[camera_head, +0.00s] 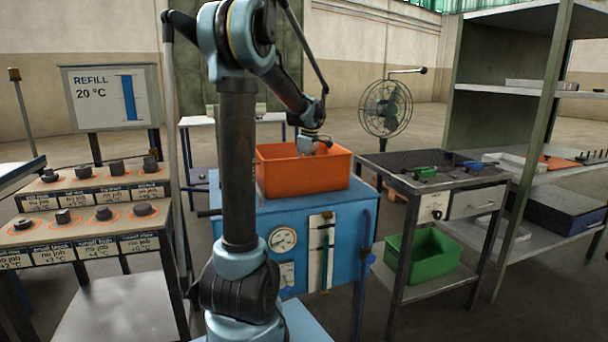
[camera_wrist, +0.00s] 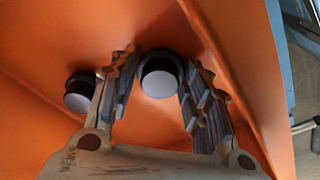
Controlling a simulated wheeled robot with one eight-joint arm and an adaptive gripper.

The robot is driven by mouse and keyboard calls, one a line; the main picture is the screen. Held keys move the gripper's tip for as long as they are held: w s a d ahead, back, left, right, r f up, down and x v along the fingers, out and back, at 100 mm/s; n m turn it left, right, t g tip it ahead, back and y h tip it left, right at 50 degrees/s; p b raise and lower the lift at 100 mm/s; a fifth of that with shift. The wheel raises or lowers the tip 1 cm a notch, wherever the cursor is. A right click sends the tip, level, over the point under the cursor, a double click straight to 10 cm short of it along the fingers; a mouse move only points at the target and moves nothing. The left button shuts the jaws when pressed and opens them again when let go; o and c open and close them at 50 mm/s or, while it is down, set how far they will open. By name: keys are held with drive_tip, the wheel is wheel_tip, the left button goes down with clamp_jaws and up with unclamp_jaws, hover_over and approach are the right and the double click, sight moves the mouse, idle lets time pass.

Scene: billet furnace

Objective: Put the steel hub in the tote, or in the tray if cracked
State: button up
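My gripper (camera_head: 312,146) reaches down into an orange bin (camera_head: 322,178) on the blue machine in the head view. In the wrist view, my fingers (camera_wrist: 158,62) stand apart on either side of a dark round part (camera_wrist: 160,73) with a smooth light grey face. I cannot tell whether they press on it. A second similar part (camera_wrist: 78,95) sits left of the left finger, outside the grip. Which part is the steel hub is not clear, and no crack shows. A green tote (camera_head: 424,253) stands on the low shelf at right. A dark shallow tray-like top (camera_head: 400,163) is on the stand above it.
The bin wall (camera_wrist: 245,80) rises close to my right finger. A fan (camera_head: 385,107) stands behind, and a shelf unit (camera_head: 500,120) at right. Small items lie on the stand.

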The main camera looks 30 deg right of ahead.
idle(0.3)
wheel_tip(320, 180, up, 12)
drive_tip(key=s, duration=0.1)
drive_tip(key=shift+s+d, duration=0.15)
drive_tip(key=shift+d, duration=0.2)
idle(0.6)
